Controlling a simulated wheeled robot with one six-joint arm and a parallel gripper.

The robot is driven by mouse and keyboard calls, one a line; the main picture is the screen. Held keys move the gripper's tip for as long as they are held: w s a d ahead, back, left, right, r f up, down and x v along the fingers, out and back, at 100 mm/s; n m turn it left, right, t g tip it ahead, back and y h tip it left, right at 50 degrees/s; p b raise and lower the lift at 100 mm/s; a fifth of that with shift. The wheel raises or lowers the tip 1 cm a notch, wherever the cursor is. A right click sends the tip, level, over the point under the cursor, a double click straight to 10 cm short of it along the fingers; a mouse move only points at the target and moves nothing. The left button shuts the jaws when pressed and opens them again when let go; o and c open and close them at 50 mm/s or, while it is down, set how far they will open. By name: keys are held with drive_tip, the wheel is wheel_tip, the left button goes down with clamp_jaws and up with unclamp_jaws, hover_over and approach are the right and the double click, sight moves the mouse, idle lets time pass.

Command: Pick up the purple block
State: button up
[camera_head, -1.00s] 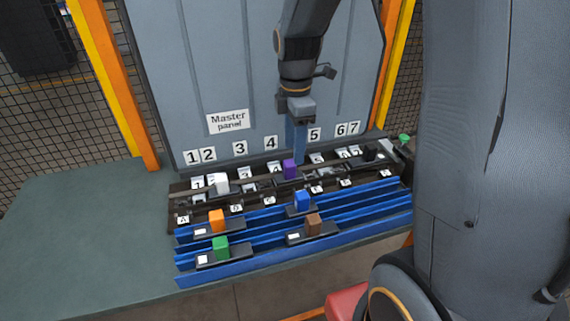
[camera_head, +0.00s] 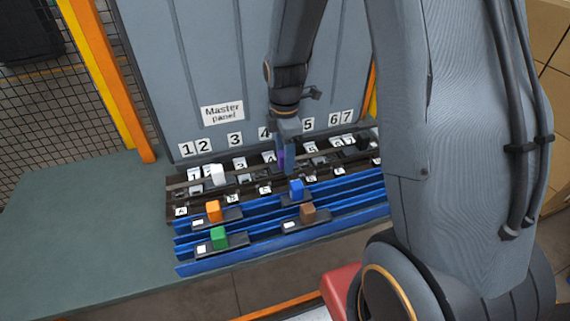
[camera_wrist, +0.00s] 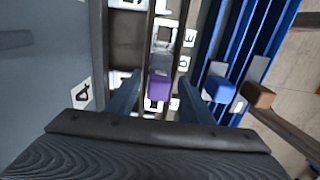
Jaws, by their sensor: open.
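The purple block (camera_head: 281,157) stands on the dark rail panel below the sign for 4. In the head view a blue finger of my gripper (camera_head: 288,160) hides part of it. In the wrist view the purple block (camera_wrist: 158,88) shows between the two blue fingers of my gripper (camera_wrist: 160,79). The fingers are spread, with a visible gap on each side of the block. The gripper points down at the block.
A white block (camera_head: 217,175) stands left on the same panel. Orange (camera_head: 213,211), green (camera_head: 219,237), blue (camera_head: 296,188) and brown (camera_head: 307,213) blocks stand on the blue rails in front. An upright grey panel (camera_head: 215,65) rises behind. The bench is clear at left.

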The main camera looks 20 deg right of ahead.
clamp_jaws()
idle(0.3)
